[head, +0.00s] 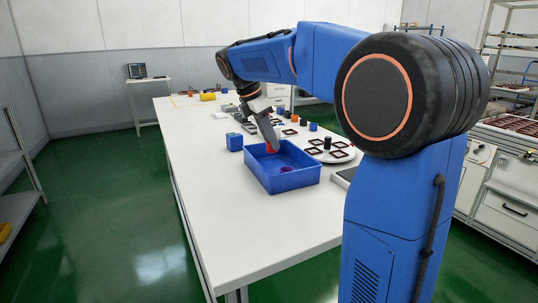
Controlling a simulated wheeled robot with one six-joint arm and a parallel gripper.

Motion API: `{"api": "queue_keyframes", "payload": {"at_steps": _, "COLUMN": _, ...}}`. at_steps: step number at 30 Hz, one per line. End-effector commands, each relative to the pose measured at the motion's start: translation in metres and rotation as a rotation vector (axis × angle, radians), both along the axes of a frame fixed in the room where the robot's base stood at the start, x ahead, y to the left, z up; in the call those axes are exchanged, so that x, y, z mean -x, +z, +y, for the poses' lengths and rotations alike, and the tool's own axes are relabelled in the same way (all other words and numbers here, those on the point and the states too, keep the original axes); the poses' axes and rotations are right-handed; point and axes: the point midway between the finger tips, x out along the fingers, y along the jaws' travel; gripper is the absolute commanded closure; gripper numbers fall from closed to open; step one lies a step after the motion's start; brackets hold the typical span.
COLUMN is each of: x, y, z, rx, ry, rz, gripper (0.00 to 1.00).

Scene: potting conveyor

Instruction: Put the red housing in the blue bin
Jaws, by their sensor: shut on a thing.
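The blue bin (283,183) is an open box on the white table, in the middle of the head view. My gripper (271,143) points down over the bin's far part. It is shut on the red housing (271,149), of which only a small part shows near the bin's far rim. Whether the housing touches the bin cannot be told. A small dark purple-red thing (287,169) lies on the bin's floor.
A white round plate (345,157) with several dark square frames lies to the right. Small parts crowd the table behind. The white table (215,200) is clear at front left.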

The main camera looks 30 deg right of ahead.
Motion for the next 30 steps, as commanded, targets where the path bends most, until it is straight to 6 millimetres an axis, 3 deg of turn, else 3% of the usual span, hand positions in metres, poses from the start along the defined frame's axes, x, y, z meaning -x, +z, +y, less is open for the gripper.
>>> {"api": "queue_keyframes", "payload": {"at_steps": 5, "x": 0.0, "y": -0.01, "z": 0.0, "rx": 0.0, "ry": 0.001, "rz": 0.0, "gripper": 0.91}}
{"api": "queue_keyframes", "payload": {"at_steps": 13, "x": 0.0, "y": -0.043, "z": 0.0, "rx": 0.0, "ry": 0.001, "rz": 0.001, "gripper": 0.91}}
{"api": "queue_keyframes", "payload": {"at_steps": 25, "x": 0.0, "y": -0.048, "z": 0.0, "rx": 0.0, "ry": 0.0, "rz": -0.001, "gripper": 0.91}}
{"api": "queue_keyframes", "payload": {"at_steps": 26, "x": 0.0, "y": -0.048, "z": 0.0, "rx": 0.0, "ry": 0.0, "rz": -0.001, "gripper": 0.68}}
{"api": "queue_keyframes", "payload": {"at_steps": 27, "x": 0.0, "y": -0.048, "z": 0.0, "rx": 0.0, "ry": 0.0, "rz": -0.001, "gripper": 0.59}}
{"api": "queue_keyframes", "payload": {"at_steps": 28, "x": 0.0, "y": -0.048, "z": 0.0, "rx": 0.0, "ry": 0.0, "rz": -0.001, "gripper": 0.52}}
{"api": "queue_keyframes", "payload": {"at_steps": 30, "x": 0.0, "y": -0.048, "z": 0.0, "rx": 0.0, "ry": 0.0, "rz": -0.001, "gripper": 0.52}}
